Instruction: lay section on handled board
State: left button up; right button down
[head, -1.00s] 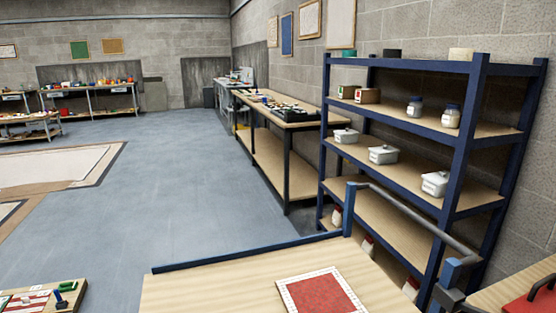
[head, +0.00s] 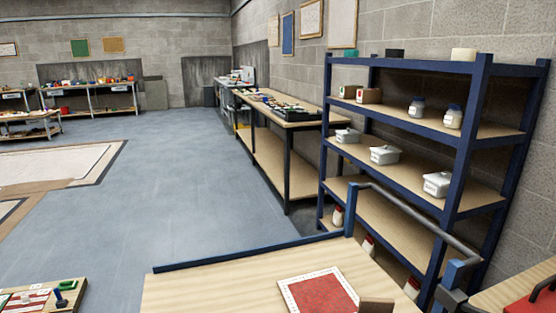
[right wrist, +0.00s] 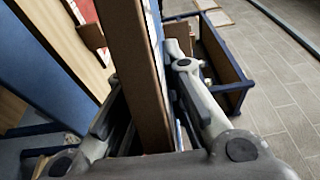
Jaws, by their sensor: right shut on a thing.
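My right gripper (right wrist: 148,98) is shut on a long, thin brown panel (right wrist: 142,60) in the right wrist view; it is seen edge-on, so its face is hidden. I take it as the section. In the head view, a small brown piece (head: 376,305) shows at the bottom edge, possibly part of the held panel. A flat red panel with a pale border (head: 320,291) lies on a light wooden top just left of it. A red board with a dark handle (head: 534,302) shows partly at the lower right corner. My left gripper is in no view.
The wooden top (head: 215,290) has a blue rail (head: 250,251) along its far edge and is bare on its left. A blue shelf rack (head: 462,140) with white tubs and jars stands close behind at right. Open grey floor (head: 180,200) lies at left.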

jog(key=shift+w+d+f+m+h, duration=0.1)
jog(key=shift+w+d+m+h, duration=0.1)
jog(key=shift+d+m+h, duration=0.45)
jog(key=shift+a+r+n, duration=0.25)
jog(key=shift+a, duration=0.15)
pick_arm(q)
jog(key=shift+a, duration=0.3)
pick_arm(e)
jog(key=shift+r, duration=0.25)
jog(key=shift+f, duration=0.15)
jog(key=shift+d+f, duration=0.1)
jog(key=shift+f, duration=0.2)
